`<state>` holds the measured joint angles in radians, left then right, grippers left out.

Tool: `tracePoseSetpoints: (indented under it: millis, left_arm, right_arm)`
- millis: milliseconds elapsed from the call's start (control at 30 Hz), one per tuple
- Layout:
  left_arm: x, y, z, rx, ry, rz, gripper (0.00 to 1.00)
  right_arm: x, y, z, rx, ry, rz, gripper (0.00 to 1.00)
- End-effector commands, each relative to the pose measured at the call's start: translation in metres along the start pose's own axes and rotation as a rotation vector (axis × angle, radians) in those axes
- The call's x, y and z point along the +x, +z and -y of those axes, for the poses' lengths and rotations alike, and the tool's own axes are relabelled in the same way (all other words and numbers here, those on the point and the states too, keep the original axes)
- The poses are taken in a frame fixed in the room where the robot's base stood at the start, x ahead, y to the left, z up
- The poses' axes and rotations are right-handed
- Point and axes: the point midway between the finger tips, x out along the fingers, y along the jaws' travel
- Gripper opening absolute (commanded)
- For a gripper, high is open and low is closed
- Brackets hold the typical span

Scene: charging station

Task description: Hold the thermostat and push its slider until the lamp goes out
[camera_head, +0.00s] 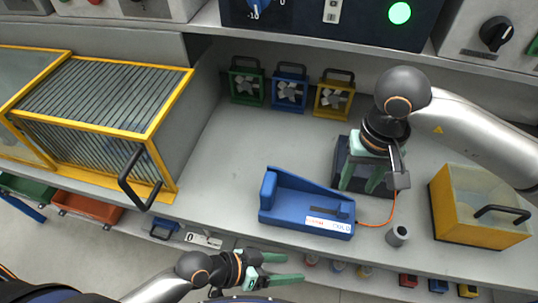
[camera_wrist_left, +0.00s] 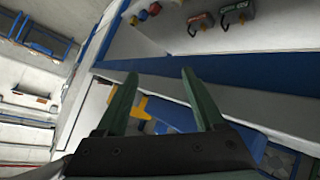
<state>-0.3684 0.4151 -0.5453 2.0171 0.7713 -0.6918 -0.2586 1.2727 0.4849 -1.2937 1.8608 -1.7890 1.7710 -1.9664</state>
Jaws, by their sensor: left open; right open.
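A blue device (camera_head: 285,207), which looks like the thermostat, lies on the grey worktop at the centre of the head view. It has a raised left end, a dark slot on top and a white label with red and blue lettering. A round lamp (camera_head: 400,13) glows green on the dark panel at the top. My left gripper (camera_head: 298,268) is open and empty in front of the worktop edge, below the device. Its parted fingers show in the left wrist view (camera_wrist_left: 158,90). My right gripper (camera_head: 361,187) is open, right of the blue device, over a dark box that it partly hides.
An orange cable (camera_head: 378,224) runs from the blue device towards the right gripper. A small grey cup (camera_head: 397,235) and a yellow bin (camera_head: 478,227) stand right. A yellow-framed cage (camera_head: 187,73) stands left. Three small fans stand behind. Worktop left of the device is clear.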

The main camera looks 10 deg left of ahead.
Motion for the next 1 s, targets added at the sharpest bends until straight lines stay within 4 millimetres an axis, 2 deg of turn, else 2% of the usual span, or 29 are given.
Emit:
tracePoseSetpoints:
  millis: [33, 100, 367, 667, 1000]
  left_arm:
    - [0.001, -0.009, -0.005, 0.036, 0.046, 0.033, 0.70]
    - [0.001, -0.012, -0.015, 0.071, 0.113, 0.091, 0.70]
    - [-0.018, -0.017, -0.037, 0.206, 0.302, 0.341, 0.70]
    - [-0.027, -0.097, -0.027, 0.162, 0.208, 0.467, 0.70]
    - [-0.059, -0.188, -0.021, 0.112, -0.036, 0.566, 0.70]
  right_arm:
    - [0.000, 0.000, 0.000, 0.000, 0.000, 0.000, 0.50]
    - [0.000, 0.000, 0.000, 0.000, 0.000, 0.000, 0.50]
    - [0.000, 0.000, 0.000, 0.000, 0.000, 0.000, 0.50]
    - [0.000, 0.000, 0.000, 0.000, 0.000, 0.000, 0.50]
    - [0.000, 0.000, 0.000, 0.000, 0.000, 0.000, 0.50]
